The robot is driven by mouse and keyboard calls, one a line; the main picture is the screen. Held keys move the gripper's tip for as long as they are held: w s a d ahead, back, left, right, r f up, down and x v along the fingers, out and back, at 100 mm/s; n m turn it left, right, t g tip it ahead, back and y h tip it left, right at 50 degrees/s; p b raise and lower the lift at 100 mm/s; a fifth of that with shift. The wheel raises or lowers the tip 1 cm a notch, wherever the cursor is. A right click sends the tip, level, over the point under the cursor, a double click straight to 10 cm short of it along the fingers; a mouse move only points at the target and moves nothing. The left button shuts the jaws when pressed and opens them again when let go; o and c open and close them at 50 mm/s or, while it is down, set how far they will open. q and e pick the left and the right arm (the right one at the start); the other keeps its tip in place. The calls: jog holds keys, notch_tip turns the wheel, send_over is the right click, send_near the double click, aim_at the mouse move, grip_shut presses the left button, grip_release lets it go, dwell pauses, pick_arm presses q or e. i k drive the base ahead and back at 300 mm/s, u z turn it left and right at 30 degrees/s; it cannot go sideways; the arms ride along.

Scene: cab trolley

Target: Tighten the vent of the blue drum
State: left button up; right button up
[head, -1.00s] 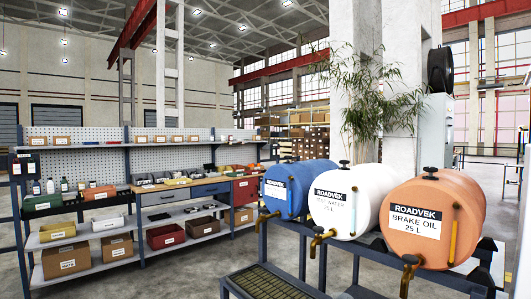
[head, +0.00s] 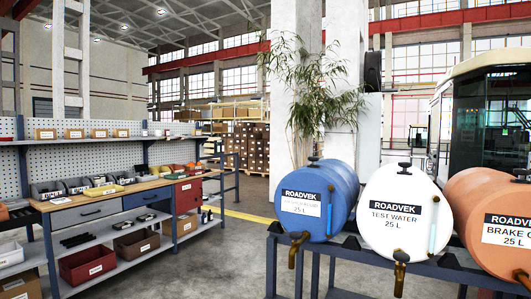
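The blue drum (head: 340,196) lies on its side on a dark rack, leftmost of three drums in the head view. Its front has a ROADVEK label (head: 301,202), whose lower text is too small to read surely. A dark vent knob (head: 313,160) stands on top of the drum; how tight it is cannot be told. A brass tap (head: 296,249) hangs at its lower front, and a blue sight tube (head: 329,219) runs up the front. Neither of my grippers is in view.
A white TEST WATER drum (head: 398,245) and an orange BRAKE OIL drum (head: 490,250) lie to the right on the same rack (head: 350,243). A workbench (head: 126,191) with bins stands at left. Open floor (head: 215,262) lies between bench and rack. A plant stands behind.

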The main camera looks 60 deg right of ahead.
aim_at(313, 158)
jog(key=i, duration=1)
jog(key=z, duration=2.5)
